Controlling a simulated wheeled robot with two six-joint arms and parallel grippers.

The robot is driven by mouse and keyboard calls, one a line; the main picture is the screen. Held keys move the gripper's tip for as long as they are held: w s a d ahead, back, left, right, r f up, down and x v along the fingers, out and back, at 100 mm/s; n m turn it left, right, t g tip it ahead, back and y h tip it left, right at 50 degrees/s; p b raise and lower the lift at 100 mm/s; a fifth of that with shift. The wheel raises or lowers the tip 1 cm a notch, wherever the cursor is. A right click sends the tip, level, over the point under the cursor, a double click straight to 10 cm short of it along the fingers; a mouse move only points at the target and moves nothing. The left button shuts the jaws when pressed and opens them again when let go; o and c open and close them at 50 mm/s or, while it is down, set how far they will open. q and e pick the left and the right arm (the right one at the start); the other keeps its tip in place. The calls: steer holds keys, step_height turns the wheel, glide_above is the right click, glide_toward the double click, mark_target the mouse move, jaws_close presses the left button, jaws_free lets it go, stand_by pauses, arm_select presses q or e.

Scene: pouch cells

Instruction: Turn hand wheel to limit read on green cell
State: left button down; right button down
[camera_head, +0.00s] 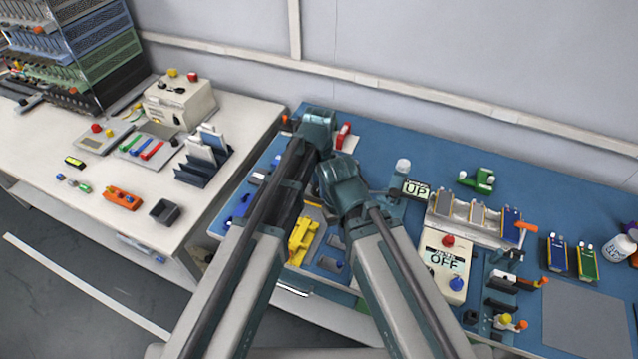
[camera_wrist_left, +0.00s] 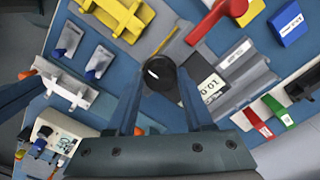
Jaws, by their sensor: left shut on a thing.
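My left gripper (camera_wrist_left: 160,84) is shut on a round black knob (camera_wrist_left: 160,72), which sits between its two fingers in the left wrist view. A black and white readout (camera_wrist_left: 209,88) is just right of the knob, its figures too small to read surely. In the head view my left gripper (camera_head: 318,125) hides the knob and its own fingers. A green cell (camera_head: 587,264) stands beside a blue one (camera_head: 557,255) at the right of the blue table. My right gripper (camera_head: 343,185) is beside the left one, its fingers hidden.
A sign reading UP (camera_head: 416,189) and a box reading OFF (camera_head: 445,268) stand right of my arms. A rack of cells (camera_head: 473,214) is behind the box. A grey mat (camera_head: 588,315) is clear at right.

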stand_by(0.3)
arm_select(q)
steer(key=shift+c, duration=1.4)
jaws_free()
steer(key=shift+r, duration=0.15)
step_height(320, 180, up, 14)
steer(key=p, duration=1.4)
steer(key=shift+f, duration=0.2)
